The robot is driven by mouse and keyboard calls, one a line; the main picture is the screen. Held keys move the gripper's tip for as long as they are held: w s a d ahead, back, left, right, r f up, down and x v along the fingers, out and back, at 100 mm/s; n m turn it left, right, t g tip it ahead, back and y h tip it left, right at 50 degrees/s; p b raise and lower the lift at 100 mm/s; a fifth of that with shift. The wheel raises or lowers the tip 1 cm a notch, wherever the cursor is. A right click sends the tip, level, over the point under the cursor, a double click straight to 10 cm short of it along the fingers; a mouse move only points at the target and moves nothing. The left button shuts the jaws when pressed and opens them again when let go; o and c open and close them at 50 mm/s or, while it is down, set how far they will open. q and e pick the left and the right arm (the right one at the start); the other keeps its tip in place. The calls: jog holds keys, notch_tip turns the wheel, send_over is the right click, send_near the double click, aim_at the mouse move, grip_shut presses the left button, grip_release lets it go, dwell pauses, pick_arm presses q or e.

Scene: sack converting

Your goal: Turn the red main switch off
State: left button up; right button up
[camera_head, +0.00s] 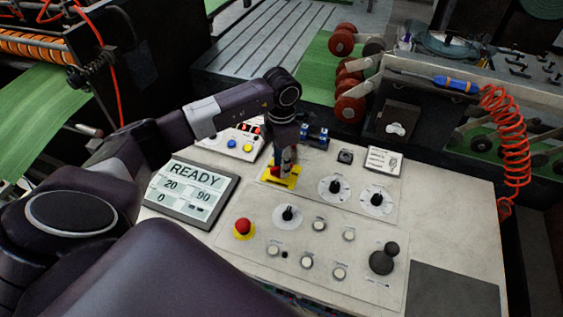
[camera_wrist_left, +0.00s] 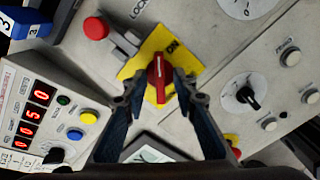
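The red main switch (camera_wrist_left: 160,82) is a red knob on a square yellow plate (camera_wrist_left: 186,62) with an ON mark near one edge. In the head view the yellow plate (camera_head: 283,182) lies in the middle of the pale control panel, and the red knob (camera_head: 276,171) is partly hidden by my gripper. My left gripper (camera_head: 285,160) points down over it. In the left wrist view the fingers (camera_wrist_left: 158,88) are apart, one on each side of the knob, with gaps visible. Whether either finger touches it I cannot tell. My right gripper is not in view.
A red emergency button (camera_head: 243,227) on a yellow base, black dials (camera_head: 336,187), white buttons and a black joystick (camera_head: 384,259) surround the switch. A READY display (camera_head: 190,190) stands left. A red knob (camera_wrist_left: 95,28) beside a LOCK label is close to the plate.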

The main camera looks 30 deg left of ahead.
pick_arm(q)
grip_shut()
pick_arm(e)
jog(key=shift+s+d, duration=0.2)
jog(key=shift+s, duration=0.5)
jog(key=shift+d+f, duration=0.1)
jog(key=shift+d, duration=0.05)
